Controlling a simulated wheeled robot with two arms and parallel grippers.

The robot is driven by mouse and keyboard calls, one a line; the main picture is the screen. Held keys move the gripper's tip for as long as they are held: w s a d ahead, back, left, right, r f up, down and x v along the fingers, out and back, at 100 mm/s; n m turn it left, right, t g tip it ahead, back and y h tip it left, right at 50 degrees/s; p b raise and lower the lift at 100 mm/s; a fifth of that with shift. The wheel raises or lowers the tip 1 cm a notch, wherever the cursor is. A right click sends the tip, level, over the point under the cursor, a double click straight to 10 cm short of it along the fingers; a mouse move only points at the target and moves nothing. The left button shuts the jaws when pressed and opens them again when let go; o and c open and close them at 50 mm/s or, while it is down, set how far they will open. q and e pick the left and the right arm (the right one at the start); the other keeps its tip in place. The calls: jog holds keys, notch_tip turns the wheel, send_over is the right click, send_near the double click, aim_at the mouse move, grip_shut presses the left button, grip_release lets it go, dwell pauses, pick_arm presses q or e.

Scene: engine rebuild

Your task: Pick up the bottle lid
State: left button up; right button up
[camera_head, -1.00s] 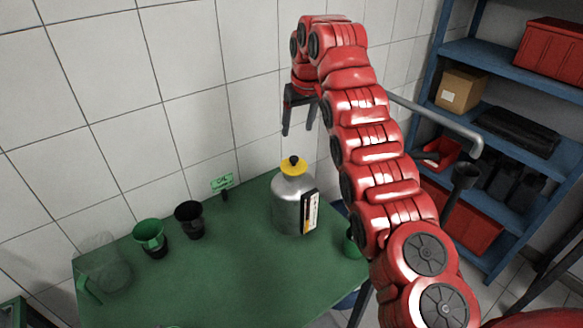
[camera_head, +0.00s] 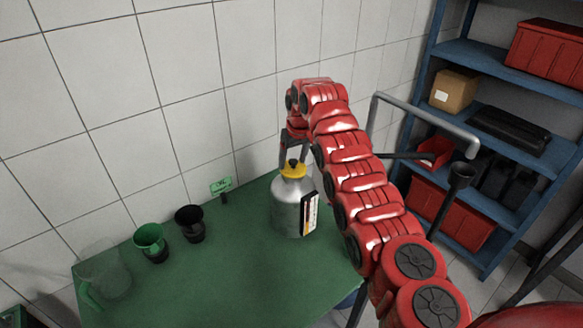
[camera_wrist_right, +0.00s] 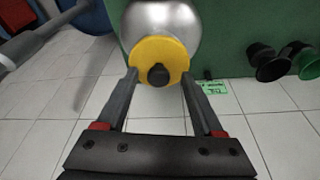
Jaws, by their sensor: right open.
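The bottle lid (camera_head: 293,168) is yellow with a black knob, and sits on top of a silver metal bottle (camera_head: 288,208) on the green table. In the right wrist view the lid (camera_wrist_right: 157,62) lies between the tips of my right gripper (camera_wrist_right: 158,76), with the bottle (camera_wrist_right: 160,18) behind it. The fingers are spread on either side of the lid. In the head view my right gripper (camera_head: 290,150) is just behind and above the lid, partly hidden by it and by my arm. My left gripper is not in view.
A black cup (camera_head: 190,224), a green cup (camera_head: 151,242) and a clear pitcher (camera_head: 105,272) stand on the left of the table (camera_head: 225,275). A small green sign (camera_head: 221,186) stands at its back edge. Blue shelves (camera_head: 490,60) are at the right.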

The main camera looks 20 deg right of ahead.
jog(key=shift+s+d+r, duration=0.1)
jog(key=shift+s+d, duration=0.05)
jog(key=shift+s, duration=0.05)
jog(key=c, duration=0.7)
grip_shut()
jog(key=shift+r, duration=0.15)
